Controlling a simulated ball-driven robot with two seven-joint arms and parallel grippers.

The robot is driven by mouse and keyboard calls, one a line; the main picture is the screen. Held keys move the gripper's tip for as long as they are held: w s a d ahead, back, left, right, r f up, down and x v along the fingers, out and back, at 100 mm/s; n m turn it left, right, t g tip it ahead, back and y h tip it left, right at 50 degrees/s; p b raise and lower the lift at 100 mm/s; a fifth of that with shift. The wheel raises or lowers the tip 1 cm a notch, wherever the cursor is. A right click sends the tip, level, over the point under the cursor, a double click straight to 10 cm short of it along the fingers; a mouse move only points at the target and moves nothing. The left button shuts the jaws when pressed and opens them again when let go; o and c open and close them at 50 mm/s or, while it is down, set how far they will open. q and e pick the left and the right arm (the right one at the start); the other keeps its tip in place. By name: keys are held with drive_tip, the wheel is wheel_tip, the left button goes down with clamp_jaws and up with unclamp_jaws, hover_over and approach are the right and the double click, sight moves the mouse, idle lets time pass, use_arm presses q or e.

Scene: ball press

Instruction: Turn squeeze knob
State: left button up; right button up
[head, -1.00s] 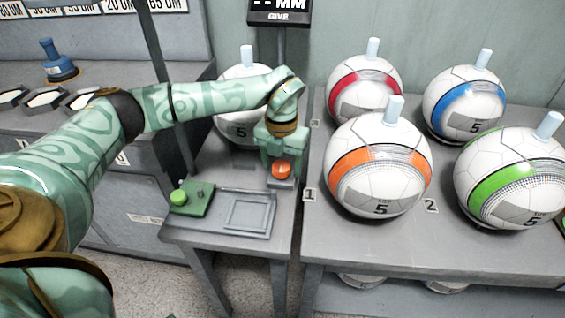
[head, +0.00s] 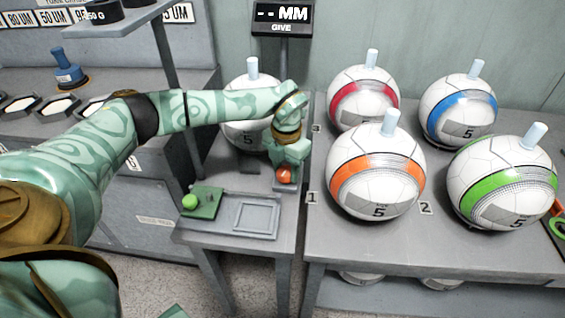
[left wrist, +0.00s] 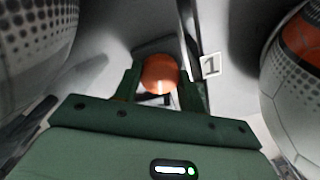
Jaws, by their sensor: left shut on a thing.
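The squeeze knob (head: 285,175) is a round orange-red knob on a small grey block at the right side of the press table. It also shows in the left wrist view (left wrist: 160,74), between the two dark green fingers. My left gripper (head: 284,168) points down from above and is shut on the knob, with a finger at each side of it. A white ball (head: 243,132) stands on the press behind my left arm, partly hidden by it. The display (head: 283,17) above reads "-- MM" and "GIVE". My right gripper is not in view.
Balls with orange (head: 374,172), green (head: 503,182), red (head: 362,97) and blue (head: 457,111) bands stand on the right table, close to my left gripper's side. A green pad (head: 203,203) with a green button and an empty grey tray (head: 257,217) lie in front.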

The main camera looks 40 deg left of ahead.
use_arm(q)
drive_tip(key=m+p, duration=0.2)
drive_tip(key=shift+r+m, duration=0.3)
drive_tip(key=shift+m, duration=0.1)
drive_tip(key=m+p, duration=0.2)
drive_tip(key=shift+m, duration=0.4)
drive_tip(key=shift+f+m+p, duration=0.15)
drive_tip(key=shift+m+p, duration=0.6)
drive_tip(key=shift+m, duration=0.45)
drive_tip(key=shift+f+m+p, duration=0.1)
drive_tip(key=shift+m+p, duration=0.3)
drive_tip(key=shift+m, duration=0.7)
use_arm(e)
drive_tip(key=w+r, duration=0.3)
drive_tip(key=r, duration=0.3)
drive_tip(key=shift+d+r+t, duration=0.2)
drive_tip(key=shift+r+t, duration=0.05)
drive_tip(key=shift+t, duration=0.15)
use_arm(q)
drive_tip(key=o, duration=1)
drive_tip(key=shift+c, duration=0.2)
drive_tip(key=shift+f, duration=0.1)
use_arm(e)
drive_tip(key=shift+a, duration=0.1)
